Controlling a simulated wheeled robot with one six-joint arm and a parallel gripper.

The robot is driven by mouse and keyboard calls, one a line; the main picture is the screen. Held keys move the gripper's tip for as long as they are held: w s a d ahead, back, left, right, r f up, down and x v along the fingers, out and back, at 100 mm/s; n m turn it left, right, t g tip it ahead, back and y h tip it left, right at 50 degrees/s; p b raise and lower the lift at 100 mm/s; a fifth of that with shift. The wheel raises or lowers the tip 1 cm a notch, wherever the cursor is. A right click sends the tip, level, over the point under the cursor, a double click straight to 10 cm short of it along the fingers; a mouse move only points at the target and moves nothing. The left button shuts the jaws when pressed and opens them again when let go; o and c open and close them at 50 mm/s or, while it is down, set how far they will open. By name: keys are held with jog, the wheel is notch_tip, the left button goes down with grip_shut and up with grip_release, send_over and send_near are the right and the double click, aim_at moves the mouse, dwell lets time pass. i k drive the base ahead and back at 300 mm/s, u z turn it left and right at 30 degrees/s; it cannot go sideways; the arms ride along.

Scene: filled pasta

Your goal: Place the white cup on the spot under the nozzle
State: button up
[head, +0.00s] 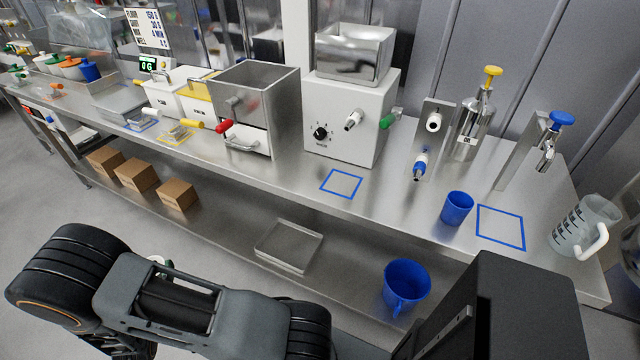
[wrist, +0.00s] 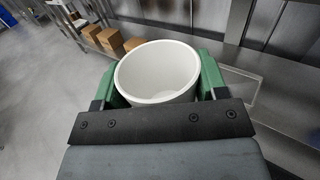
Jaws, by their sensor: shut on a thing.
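The white cup (wrist: 157,72) is in my gripper (wrist: 160,80), between its two green fingers, which touch its sides. The cup's open mouth shows in the wrist view, and its inside looks empty. In the head view, my arm hides most of the gripper and cup; only a small white and green bit shows behind it. A nozzle (head: 353,120) sticks out of the front of a white machine (head: 341,105) with a black dial. A blue square outline (head: 341,196) lies on the counter below that nozzle and looks empty.
A second blue square (head: 500,246) lies at the right, near a blue-handled tap (head: 547,150). A blue cup (head: 457,208) and a clear jug (head: 583,228) stand beside it. The lower shelf holds boxes (head: 136,174), a tray (head: 289,246) and a blue mug (head: 407,285).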

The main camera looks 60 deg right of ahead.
aim_at(342, 183)
jog(key=u, duration=0.05)
jog(key=k, duration=0.95)
jog(key=z, duration=0.45)
jog(key=i, duration=0.45)
jog(key=z, duration=0.1)
